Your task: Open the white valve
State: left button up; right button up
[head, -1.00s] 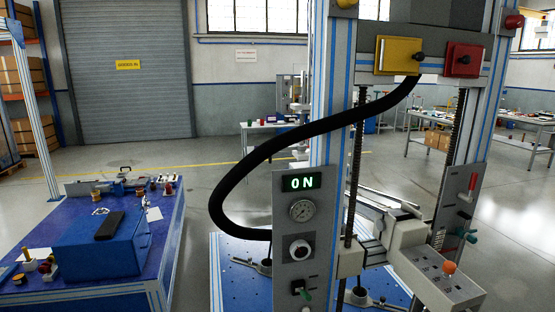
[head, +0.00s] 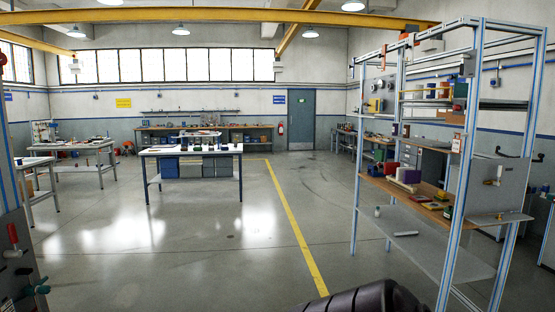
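No white valve can be made out in the head view now. At the left edge, part of a grey machine panel (head: 22,275) shows. It carries a red-handled lever (head: 13,234) with a small white body, and a teal-handled fitting (head: 36,289) below it. The rest of the machine is outside the picture. Neither of my grippers is in view. A dark rounded shape at the bottom edge may be part of my own arm.
A shelf rack (head: 473,150) with parts stands at the right. A workbench (head: 190,151) with blue boxes below stands in the middle distance, other tables at left. Open floor (head: 220,250) with a yellow line (head: 292,222) lies between. A grey-blue door (head: 301,119) is at the back.

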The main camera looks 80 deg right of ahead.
aim_at(499, 175)
jog(key=z, duration=2.95)
jog(key=i+l+z, duration=0.2)
jog(key=z, duration=0.3)
jog(key=i+l+z, duration=0.15)
jog(key=z, duration=0.35)
jog(key=i+l, duration=0.1)
jog(key=i, duration=0.6)
